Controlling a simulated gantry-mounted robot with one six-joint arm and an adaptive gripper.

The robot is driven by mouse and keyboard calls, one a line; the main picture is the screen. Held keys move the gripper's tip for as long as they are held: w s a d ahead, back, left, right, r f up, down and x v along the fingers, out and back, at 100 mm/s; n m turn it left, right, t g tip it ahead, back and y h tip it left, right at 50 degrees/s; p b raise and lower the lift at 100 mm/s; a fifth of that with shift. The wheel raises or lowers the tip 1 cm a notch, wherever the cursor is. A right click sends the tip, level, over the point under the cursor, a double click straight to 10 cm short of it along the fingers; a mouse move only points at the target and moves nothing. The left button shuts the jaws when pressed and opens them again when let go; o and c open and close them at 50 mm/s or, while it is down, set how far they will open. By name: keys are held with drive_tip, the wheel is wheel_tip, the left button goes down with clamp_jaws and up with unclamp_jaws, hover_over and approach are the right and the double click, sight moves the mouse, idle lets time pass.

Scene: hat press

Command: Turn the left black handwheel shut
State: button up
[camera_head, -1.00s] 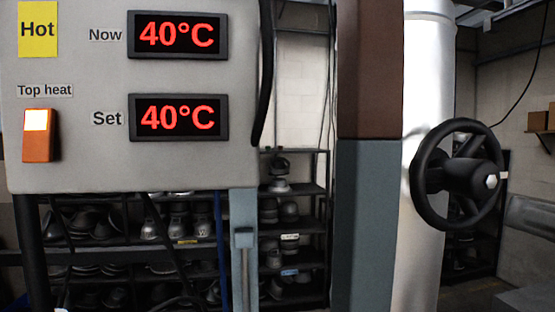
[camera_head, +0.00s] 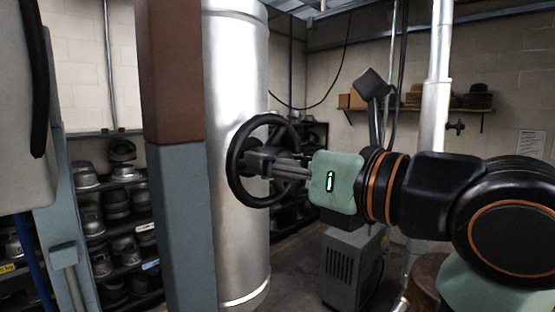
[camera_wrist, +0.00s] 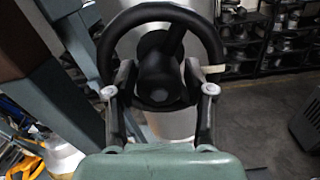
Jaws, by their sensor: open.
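The left black handwheel (camera_head: 237,172) is mounted on the wide silver pipe. It has a thick rim, a spoke and a dark hub. My gripper (camera_head: 258,162) is at the wheel, reaching in from the right in the head view. In the wrist view the wheel's rim (camera_wrist: 160,13) arches across the top, and the hub (camera_wrist: 157,75) sits between the two fingers of my gripper (camera_wrist: 159,80). The fingers are open, one on each side of the hub. I cannot tell whether they touch it. A pale tag (camera_wrist: 214,69) shows on the rim's right side.
The silver pipe (camera_head: 232,80) stands behind the wheel. A brown and grey post (camera_head: 183,210) stands close on its left. A grey box unit (camera_head: 350,268) is on the floor below my arm.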

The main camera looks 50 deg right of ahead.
drive_tip(key=c, duration=0.9)
drive_tip(key=shift+o, duration=0.2)
